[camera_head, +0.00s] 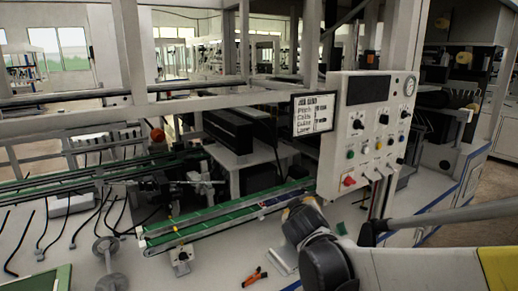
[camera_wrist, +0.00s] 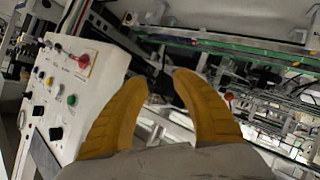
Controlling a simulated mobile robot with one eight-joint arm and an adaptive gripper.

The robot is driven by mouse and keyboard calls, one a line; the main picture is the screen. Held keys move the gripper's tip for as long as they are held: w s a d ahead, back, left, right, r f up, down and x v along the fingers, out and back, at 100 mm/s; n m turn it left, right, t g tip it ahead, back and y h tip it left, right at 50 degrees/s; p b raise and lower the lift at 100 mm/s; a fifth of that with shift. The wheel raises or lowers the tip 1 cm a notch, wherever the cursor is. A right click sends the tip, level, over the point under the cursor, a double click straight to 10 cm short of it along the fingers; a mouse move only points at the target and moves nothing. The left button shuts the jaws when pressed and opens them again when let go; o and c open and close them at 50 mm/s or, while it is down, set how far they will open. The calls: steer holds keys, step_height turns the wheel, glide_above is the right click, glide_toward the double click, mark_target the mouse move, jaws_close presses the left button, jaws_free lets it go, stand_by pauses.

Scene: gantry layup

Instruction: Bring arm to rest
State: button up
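My gripper (camera_wrist: 160,76) shows in the wrist view as two yellow fingers, spread apart with a gap between the tips. Nothing is held between them. The view is tilted, with the white control panel (camera_wrist: 75,85) close on the left of the fingers and the green conveyor (camera_wrist: 230,42) beyond them. In the head view my arm comes in from the lower right and reaches toward the middle, in front of the control panel (camera_head: 362,130).
The green conveyor (camera_head: 215,215) runs across the workbench left of my arm. An orange-handled tool (camera_head: 255,277) lies on the white bench top near the front. A grey dumbbell-shaped part (camera_head: 109,262) stands at left. Frame posts and beams rise around the bench.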

steer(key=s+d+m+g, duration=0.2)
steer(key=s+d, duration=0.1)
steer(key=s, duration=0.4)
steer(key=s+d+m+g, duration=0.1)
steer(key=s+d, duration=0.3)
steer(key=s, duration=0.3)
steer(key=s+f+m+g, duration=0.1)
steer(key=s+f, duration=0.1)
steer(key=s, duration=0.6)
steer(key=s+f+m+g+y, duration=0.1)
steer(key=s+f, duration=0.2)
steer(key=s, duration=0.5)
steer(key=shift+s+d+g+y, duration=0.2)
steer(key=shift+g+y, duration=0.1)
steer(key=shift+g, duration=0.1)
steer(key=shift+f, duration=0.1)
